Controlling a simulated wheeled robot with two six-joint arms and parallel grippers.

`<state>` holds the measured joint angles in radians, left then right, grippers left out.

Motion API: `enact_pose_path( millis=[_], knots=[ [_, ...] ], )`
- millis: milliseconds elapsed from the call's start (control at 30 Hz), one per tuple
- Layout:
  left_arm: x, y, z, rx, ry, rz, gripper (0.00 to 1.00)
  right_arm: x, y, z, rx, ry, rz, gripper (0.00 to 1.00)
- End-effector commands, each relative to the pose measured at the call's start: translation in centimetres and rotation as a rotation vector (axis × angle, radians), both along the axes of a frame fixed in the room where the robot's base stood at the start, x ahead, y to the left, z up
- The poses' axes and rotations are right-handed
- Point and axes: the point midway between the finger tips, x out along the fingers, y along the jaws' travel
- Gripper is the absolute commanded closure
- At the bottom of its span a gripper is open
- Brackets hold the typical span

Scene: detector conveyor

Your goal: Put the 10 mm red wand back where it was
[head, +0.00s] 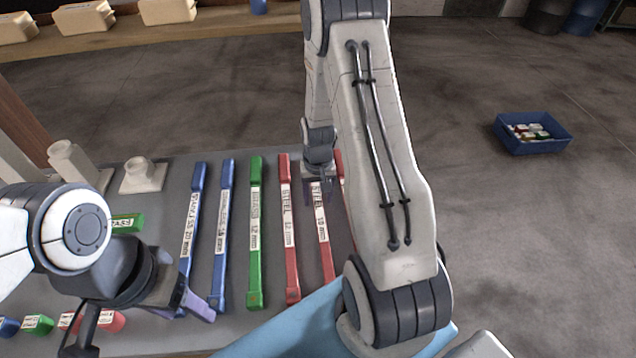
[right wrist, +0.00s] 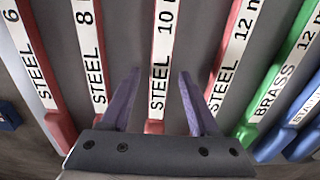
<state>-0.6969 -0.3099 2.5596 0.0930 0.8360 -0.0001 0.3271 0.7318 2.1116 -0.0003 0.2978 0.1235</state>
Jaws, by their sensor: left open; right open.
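The 10 mm red wand (head: 323,240), with a white "STEEL 10 mm" label, lies on the grey table in a row of wands. It also shows in the right wrist view (right wrist: 161,75), between my right gripper's fingers. My right gripper (head: 318,188) is open, its two purple fingers (right wrist: 152,100) one on each side of that wand, with gaps visible on both sides. I cannot tell how far above the table the fingertips are. My left gripper (head: 188,302) is open and empty near the lower ends of the blue wands.
Beside it lie a red 12 mm wand (head: 289,245), a green brass wand (head: 255,270), blue wands (head: 223,240) and a red 8 mm wand (right wrist: 90,65). White fittings (head: 143,176) stand at the table's left. A blue bin (head: 535,145) with small pieces sits on the floor at right.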

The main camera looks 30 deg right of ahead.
Motion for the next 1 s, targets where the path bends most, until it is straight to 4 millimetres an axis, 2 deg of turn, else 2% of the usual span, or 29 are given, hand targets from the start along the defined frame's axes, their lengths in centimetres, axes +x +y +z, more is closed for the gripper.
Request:
enact_pose_path(
  millis=[300,500,800,867,900,967,1000],
  knots=[
    [0.0,0.0,-1.2,0.001,0.001,0.0,0.38,0.1,0.0,6.4,-0.003,-0.008,0.0,0.38],
    [0.0,0.0,-1.5,0.001,0.001,0.0,0.38,0.1,0.0,9.8,-0.001,-0.005,0.0,0.38],
    [0.0,0.0,-1.6,0.001,0.001,0.0,0.38,0.0,0.2,11.4,-0.001,-0.002,0.005,0.38],
    [0.0,0.0,-1.6,0.001,0.001,0.0,0.38,0.0,1.2,11.8,0.0,-0.004,0.03,0.38],
    [0.0,0.0,-1.6,0.001,0.001,0.0,0.38,-0.1,2.3,12.2,0.001,-0.007,0.062,0.38],
    [0.0,0.0,-1.6,0.001,0.001,0.0,0.38,-0.5,5.0,13.3,0.004,-0.013,0.134,0.38],
    [0.0,0.0,-1.6,0.001,0.001,0.0,0.38,-1.0,7.3,14.1,0.006,-0.019,0.197,0.38]
  ],
)
